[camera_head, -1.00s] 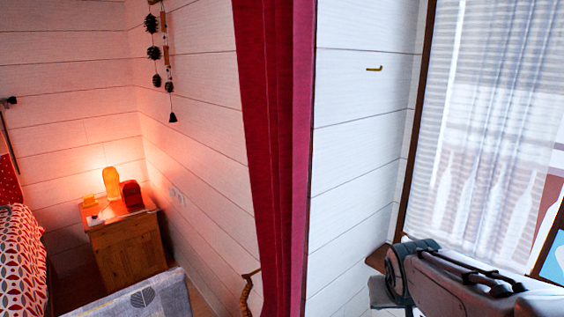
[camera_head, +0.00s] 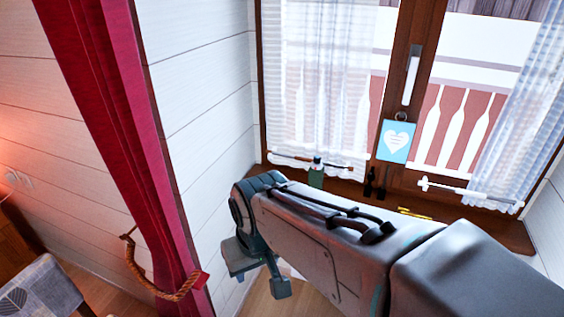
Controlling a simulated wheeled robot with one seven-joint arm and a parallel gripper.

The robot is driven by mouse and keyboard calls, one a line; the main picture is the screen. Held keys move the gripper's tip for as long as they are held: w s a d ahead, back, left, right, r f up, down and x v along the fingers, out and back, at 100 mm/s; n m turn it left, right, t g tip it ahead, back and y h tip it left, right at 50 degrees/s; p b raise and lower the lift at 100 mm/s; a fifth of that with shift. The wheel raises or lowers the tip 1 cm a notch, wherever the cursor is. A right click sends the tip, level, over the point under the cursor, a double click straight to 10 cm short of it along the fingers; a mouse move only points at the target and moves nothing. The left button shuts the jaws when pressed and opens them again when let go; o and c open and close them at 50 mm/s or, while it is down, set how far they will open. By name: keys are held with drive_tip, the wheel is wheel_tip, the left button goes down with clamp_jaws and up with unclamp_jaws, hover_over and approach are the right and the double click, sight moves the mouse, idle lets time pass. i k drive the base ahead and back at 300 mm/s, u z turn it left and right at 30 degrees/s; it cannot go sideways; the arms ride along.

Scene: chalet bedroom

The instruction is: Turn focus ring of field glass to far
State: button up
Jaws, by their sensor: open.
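I cannot make out a field glass or its focus ring for certain in the head view. Several small items stand or lie along the wooden window sill (camera_head: 510,232), too small to tell apart well. A yellow object (camera_head: 414,213) lies low there, partly behind my arm. My gripper (camera_head: 258,276) hangs down at the left end of my arm, open, with nothing seen between its fingers. It is in front of and left of the sill, apart from it.
A green bottle (camera_head: 316,174) and dark small bottles (camera_head: 375,184) are on the sill. A blue heart card (camera_head: 397,141) hangs on the window frame. A red curtain (camera_head: 115,110) with a rope tieback (camera_head: 150,285) hangs at left. Some wooden floor shows below my gripper.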

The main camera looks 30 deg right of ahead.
sight(317, 165)
drive_tip(key=z, duration=0.8)
drive_tip(key=i, duration=0.3)
drive_tip(key=z, duration=0.8)
